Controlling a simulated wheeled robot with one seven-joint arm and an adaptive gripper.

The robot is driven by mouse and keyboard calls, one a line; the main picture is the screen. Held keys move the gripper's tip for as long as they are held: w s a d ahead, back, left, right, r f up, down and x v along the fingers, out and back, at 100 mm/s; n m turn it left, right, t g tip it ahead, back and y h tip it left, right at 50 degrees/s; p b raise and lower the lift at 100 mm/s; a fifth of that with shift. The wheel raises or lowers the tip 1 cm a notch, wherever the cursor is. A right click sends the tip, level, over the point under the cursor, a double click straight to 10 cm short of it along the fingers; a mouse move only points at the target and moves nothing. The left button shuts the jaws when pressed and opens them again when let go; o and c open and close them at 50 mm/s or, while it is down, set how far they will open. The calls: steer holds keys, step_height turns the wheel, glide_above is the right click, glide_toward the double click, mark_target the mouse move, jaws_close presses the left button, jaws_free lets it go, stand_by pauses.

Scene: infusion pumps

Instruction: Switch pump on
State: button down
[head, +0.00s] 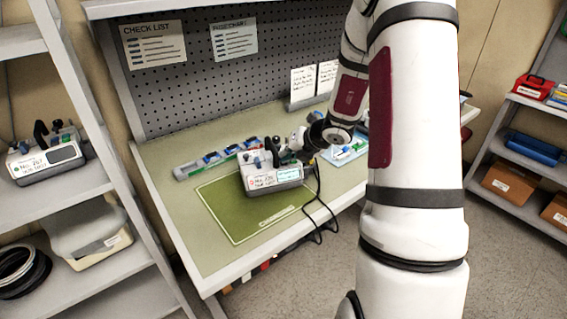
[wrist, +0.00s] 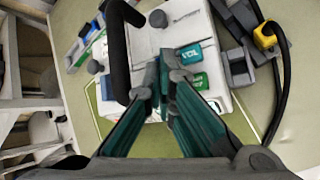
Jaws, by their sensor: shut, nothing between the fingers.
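A white and grey infusion pump (head: 270,178) stands on the green mat (head: 226,208) on the workbench. In the wrist view the pump (wrist: 178,25) fills the upper middle, with a black handle on its left and green buttons or labels (wrist: 192,54) on its face. My gripper (wrist: 158,72) is shut and empty, its fingertips over the pump's face. I cannot tell whether the tips touch it. In the head view my gripper (head: 284,152) is small and sits at the pump's upper right. The fingers hide part of the pump's face.
A tray with blue items (head: 215,158) lies behind the mat. A black cable (head: 318,205) hangs at the pump's right, and a yellow-ended plug (wrist: 266,37) shows in the wrist view. Another pump (head: 45,155) stands on the left shelf. The front of the mat is clear.

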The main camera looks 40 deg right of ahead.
stand_by(0.3)
steer(key=shift+r+p, duration=0.75)
steer(key=shift+r, duration=0.1)
steer(key=shift+r, duration=0.1)
step_height(320, 180, up, 5)
steer(key=p, duration=0.4)
steer(key=shift+s, duration=0.1)
stand_by(0.6)
